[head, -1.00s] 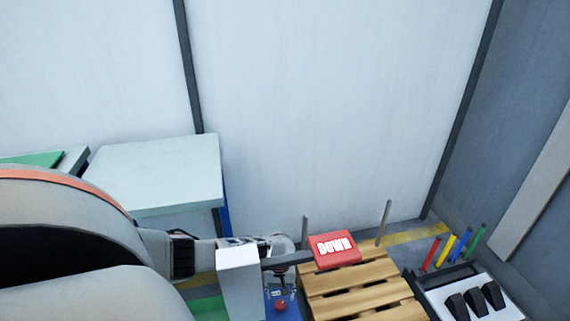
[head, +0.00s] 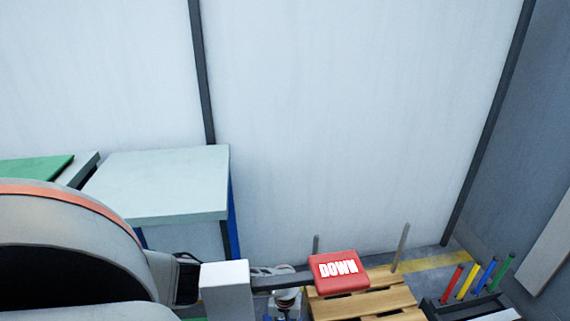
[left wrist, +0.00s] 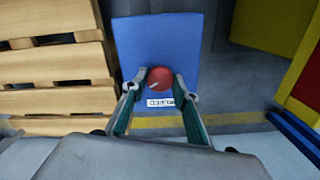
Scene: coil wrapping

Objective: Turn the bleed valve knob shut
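The red round bleed valve knob (left wrist: 159,78) shows in the left wrist view, in front of a blue panel (left wrist: 158,40) with a small white label just below the knob. My left gripper (left wrist: 160,82) has its two fingers spread, one on each side of the knob. A narrow gap seems to show at the fingertips, though contact on the left side is hard to rule out. In the head view my left arm comes in from the left, and the knob is not visible there. My right gripper is in neither view.
A red DOWN sign (head: 339,271) on a dark bar extends from a white post (head: 226,291). Wooden pallets (head: 385,290) stand behind it, also at left in the left wrist view (left wrist: 55,75). A pale table (head: 160,185) is at left. Coloured sticks (head: 477,280) stand at right.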

